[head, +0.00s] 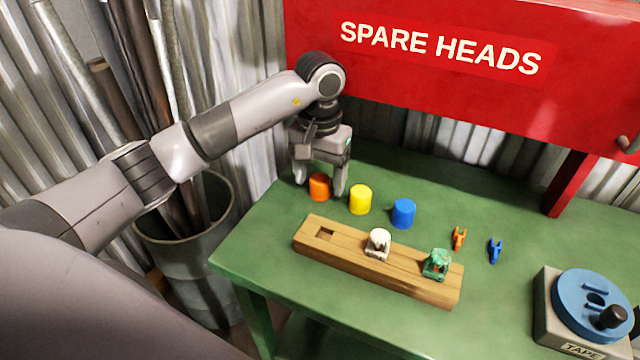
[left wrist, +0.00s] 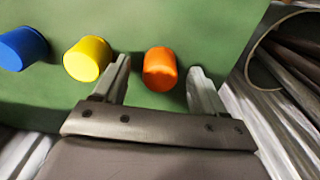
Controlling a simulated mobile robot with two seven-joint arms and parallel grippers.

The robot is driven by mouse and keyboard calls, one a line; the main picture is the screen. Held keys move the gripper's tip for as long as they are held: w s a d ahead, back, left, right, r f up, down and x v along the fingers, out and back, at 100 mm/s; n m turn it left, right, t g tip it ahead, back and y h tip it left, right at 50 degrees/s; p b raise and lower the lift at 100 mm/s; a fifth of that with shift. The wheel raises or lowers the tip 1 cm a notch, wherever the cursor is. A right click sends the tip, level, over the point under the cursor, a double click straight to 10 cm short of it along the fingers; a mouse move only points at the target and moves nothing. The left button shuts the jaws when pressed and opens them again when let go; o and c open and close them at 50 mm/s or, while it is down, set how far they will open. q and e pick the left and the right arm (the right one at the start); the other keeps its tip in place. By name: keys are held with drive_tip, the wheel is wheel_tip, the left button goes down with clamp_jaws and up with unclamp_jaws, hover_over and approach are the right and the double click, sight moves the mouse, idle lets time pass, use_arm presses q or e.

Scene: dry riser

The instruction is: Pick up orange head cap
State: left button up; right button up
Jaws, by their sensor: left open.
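The orange head cap (head: 319,187) stands upright on the green table (head: 265,235), the leftmost of three caps in the head view. My left gripper (head: 320,188) points down over it, open, with one finger on each side of the cap. In the left wrist view the orange cap (left wrist: 160,69) lies between the two open fingers (left wrist: 160,82), apart from both. The right gripper is not in view.
A yellow cap (head: 360,199) stands close beside my gripper, and a blue cap (head: 403,213) is further right. A wooden block (head: 330,248) holds a white and a green piece. Small clips and a tape dispenser (head: 590,310) are at right. A red cabinet (head: 460,50) hangs behind.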

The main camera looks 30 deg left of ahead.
use_arm(q)
drive_tip(key=shift+f, duration=0.6)
drive_tip(key=c, duration=1)
